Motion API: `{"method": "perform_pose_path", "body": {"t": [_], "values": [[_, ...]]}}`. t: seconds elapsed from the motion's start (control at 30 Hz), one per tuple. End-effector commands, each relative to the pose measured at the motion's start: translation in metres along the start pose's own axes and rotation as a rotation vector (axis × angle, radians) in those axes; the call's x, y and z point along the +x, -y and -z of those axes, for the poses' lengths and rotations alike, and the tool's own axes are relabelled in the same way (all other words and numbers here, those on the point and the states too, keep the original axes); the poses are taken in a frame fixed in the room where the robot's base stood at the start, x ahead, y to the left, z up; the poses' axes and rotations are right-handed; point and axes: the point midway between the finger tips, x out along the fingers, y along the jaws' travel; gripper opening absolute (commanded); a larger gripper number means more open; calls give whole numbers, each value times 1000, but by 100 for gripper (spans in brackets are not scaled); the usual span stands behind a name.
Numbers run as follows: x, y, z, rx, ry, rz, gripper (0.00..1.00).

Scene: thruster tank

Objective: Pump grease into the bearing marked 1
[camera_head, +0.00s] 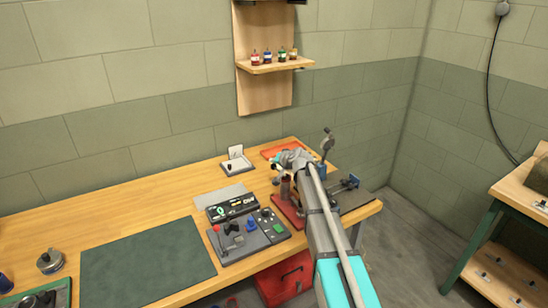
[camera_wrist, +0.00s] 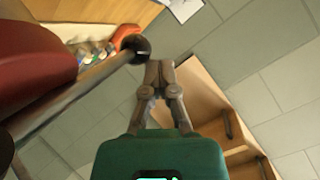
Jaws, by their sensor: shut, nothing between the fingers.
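My gripper (camera_head: 293,158) is over the right end of the workbench, at the end of my arm. In the wrist view its fingers (camera_wrist: 159,75) are together and empty. A metal rod with a black knob (camera_wrist: 138,48) lies just left of the fingertips; I cannot tell whether they touch. A large red rounded body (camera_wrist: 32,65) is beside that rod and looks like part of the grease pump. In the head view a red base (camera_head: 288,212) with an upright cylinder (camera_head: 285,190) stands below my gripper, partly hidden by my arm. I cannot make out a bearing marked 1.
A grey lever-like fixture (camera_head: 327,143) stands close right of my gripper. Control boxes (camera_head: 250,235) and a dark mat (camera_head: 150,262) lie to the left. A wall shelf (camera_head: 275,66) holds small bottles. A red toolbox (camera_head: 284,280) is below the bench. The bench's left part has free room.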

Motion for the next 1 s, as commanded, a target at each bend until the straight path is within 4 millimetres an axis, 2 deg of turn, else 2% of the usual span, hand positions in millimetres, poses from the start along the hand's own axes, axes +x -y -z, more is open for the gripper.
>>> {"method": "perform_pose_path", "body": {"t": [0.43,1.0], "values": [[-2,1,1,0,1,0,0],[-19,14,14,0,1,0,0]]}}
